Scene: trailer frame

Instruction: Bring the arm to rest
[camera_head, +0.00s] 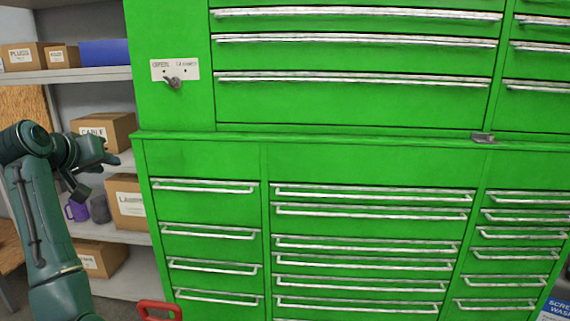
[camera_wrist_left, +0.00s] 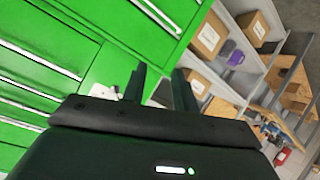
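My left arm comes in from the left in the head view, raised and bent, with its dark gripper (camera_head: 97,176) in front of the shelves, left of the green cabinet (camera_head: 200,158). In the left wrist view its two black fingers (camera_wrist_left: 160,88) stand apart with nothing between them. The gripper looks clear of the cabinet and shelf. My right gripper is in neither view.
The cabinet has several closed drawers and a switch plate (camera_head: 175,70) with a small lever. Grey shelves (camera_head: 90,75) at the left hold cardboard boxes (camera_head: 130,203), a blue box (camera_head: 105,53) and a purple mug (camera_head: 76,209). A red object (camera_head: 158,310) shows at the bottom edge.

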